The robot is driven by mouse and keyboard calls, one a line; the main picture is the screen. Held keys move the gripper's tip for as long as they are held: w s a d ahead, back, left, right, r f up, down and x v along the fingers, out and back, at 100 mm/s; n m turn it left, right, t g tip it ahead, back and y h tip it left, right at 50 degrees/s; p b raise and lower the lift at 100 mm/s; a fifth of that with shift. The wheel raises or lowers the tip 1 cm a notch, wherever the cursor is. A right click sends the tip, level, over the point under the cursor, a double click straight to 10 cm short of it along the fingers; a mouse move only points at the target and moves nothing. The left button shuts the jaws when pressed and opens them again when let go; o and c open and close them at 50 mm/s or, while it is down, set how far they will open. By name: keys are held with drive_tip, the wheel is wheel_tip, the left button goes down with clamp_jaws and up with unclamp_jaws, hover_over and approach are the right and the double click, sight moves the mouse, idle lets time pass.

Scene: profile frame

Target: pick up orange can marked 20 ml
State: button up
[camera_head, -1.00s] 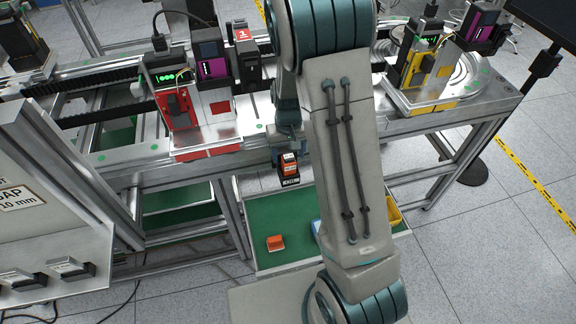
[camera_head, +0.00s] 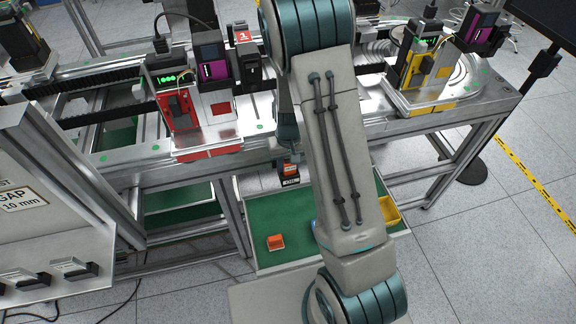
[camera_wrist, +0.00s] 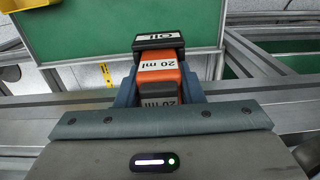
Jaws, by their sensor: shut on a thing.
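The orange can (camera_wrist: 160,68), marked 20 ml, has a dark cap-like end with white lettering. My gripper (camera_wrist: 158,88) is shut on it, with a blue-grey finger on each side. The can also shows in the head view (camera_head: 289,170), hanging dark end down in front of the workbench's front edge, over the far edge of the green tray. My gripper (camera_head: 291,158) partly covers its upper part there. No other thing visibly touches the can.
The green tray (camera_head: 282,217) lies below, with a small orange block (camera_head: 275,242) on it and a yellow bin (camera_head: 390,213) at its right. The metal workbench (camera_head: 255,150) is close behind the can and carries a red-based station (camera_head: 200,145) and a yellow-based station (camera_head: 425,85).

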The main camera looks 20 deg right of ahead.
wheel_tip(320, 180, up, 10)
drive_tip(key=shift+r+b, duration=0.1)
drive_tip(key=shift+b, duration=0.45)
